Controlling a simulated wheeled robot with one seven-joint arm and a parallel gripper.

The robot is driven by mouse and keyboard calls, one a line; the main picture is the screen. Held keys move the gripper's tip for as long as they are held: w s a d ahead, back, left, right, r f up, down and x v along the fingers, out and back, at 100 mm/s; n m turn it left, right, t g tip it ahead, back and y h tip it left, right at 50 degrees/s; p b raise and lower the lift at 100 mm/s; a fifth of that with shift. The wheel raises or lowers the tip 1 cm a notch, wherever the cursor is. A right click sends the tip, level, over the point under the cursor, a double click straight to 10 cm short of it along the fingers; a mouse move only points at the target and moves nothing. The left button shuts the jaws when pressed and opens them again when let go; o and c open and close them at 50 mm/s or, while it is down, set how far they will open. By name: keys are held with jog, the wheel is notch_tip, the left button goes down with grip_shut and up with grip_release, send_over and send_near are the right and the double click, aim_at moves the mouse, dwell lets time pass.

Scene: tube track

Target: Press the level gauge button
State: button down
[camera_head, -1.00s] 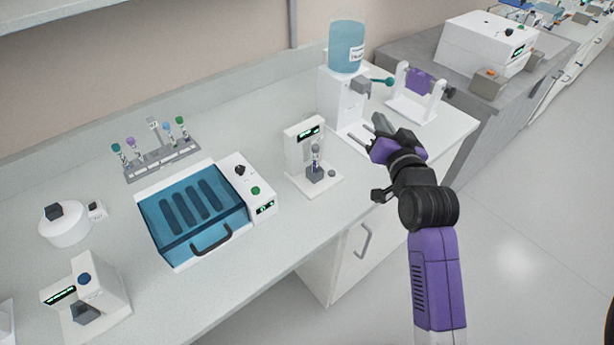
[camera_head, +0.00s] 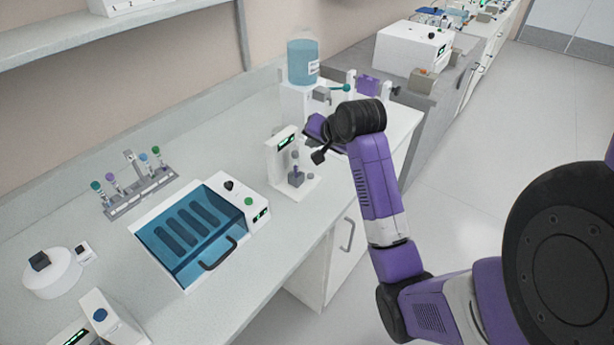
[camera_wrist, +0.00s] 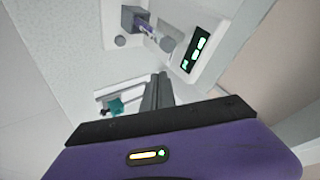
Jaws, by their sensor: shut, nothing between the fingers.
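The level gauge appears to be the small white upright device (camera_head: 283,150) with a green-lit display, a held tube and a grey block on its base. It stands near the bench's front edge in the head view. In the wrist view its display (camera_wrist: 195,48) is at the upper right. A small round grey knob (camera_wrist: 120,41), likely its button, sits on the base beside the block. My gripper (camera_wrist: 158,80) is shut and empty, with its fingers pointing toward the device, below it in the wrist picture and apart from it.
A blue-lidded white box (camera_head: 195,235) and a tube rack (camera_head: 140,193) lie to the left. A dispenser with a blue bottle (camera_head: 303,62) and a purple-tube roller (camera_head: 368,85) stand behind my wrist.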

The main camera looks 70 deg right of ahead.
jog(key=shift+f, duration=0.1)
jog(key=b, duration=0.8)
send_over(312, 179)
notch_tip(312, 179, down, 6)
jog(key=shift+f, duration=1.3)
jog(key=shift+f, duration=0.1)
dwell(0.8)
jog(key=shift+f, duration=0.35)
jog(key=shift+f, duration=0.45)
dwell(0.8)
jog(key=shift+r, duration=0.1)
jog(key=shift+r+p, duration=0.8)
jog(key=shift+p, duration=0.15)
